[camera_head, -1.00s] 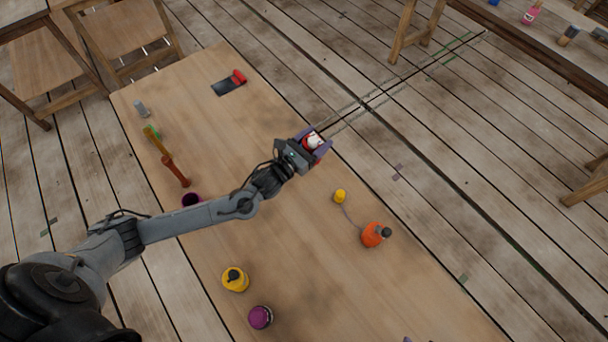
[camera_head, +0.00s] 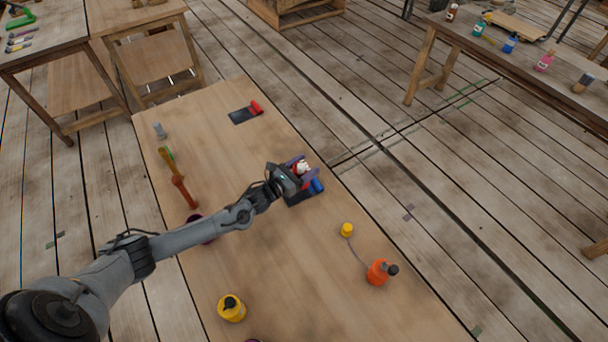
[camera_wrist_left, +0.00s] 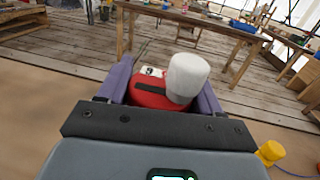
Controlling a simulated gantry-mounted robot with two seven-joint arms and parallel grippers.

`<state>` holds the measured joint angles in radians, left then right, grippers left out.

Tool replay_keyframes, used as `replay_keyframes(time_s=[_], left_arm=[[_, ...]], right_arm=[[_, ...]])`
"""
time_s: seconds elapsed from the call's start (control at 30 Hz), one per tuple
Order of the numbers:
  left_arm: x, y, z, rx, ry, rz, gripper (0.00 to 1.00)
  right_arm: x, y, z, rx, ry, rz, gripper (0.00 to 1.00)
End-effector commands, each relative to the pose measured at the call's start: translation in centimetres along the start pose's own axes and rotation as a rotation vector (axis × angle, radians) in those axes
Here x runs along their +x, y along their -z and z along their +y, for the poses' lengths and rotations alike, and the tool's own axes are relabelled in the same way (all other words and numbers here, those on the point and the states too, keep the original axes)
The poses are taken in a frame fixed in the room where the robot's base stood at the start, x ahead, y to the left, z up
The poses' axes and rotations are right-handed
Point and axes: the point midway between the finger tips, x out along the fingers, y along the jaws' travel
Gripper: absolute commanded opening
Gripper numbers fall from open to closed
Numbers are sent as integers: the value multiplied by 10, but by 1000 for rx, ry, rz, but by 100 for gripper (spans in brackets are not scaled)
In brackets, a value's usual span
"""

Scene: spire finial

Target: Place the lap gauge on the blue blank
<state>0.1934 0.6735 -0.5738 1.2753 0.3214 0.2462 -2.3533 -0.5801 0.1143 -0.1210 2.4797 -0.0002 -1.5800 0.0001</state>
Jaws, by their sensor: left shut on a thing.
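My left gripper (camera_head: 302,170) is shut on a red piece with a white rounded top (camera_wrist_left: 165,92), which I take to be the lap gauge. In the left wrist view the piece sits between the two purple fingers. The blue blank (camera_head: 317,186) is a blue cylinder on a dark plate (camera_head: 298,199), just beside and below the gripper in the head view. The gripper partly hides the plate. I cannot tell whether the held piece touches anything beneath it. My right gripper is not in view.
A red cylinder (camera_head: 256,107) lies by another dark plate at the table's far end. A reddish-brown tool (camera_head: 184,190) lies at left. The table middle (camera_head: 270,260) is clear.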

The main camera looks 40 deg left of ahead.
Motion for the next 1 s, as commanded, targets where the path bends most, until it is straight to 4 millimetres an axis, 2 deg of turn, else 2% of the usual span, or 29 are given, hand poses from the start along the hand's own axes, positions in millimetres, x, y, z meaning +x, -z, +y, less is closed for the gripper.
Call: replay_keyframes(time_s=[0.17, 0.47, 0.93, 0.97, 1.0], left_arm=[[1, 7, 4, -1, 0, -1, 30], [1, 40, 4, -1, -2, -1, 30], [1, 47, 4, 0, 0, -1, 30], [1, 45, 4, 0, 0, 0, 69], [0, 45, 4, 0, 0, 0, 76]], right_arm=[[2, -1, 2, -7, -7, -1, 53], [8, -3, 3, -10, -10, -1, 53], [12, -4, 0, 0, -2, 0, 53], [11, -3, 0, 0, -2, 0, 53], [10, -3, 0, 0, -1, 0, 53]])
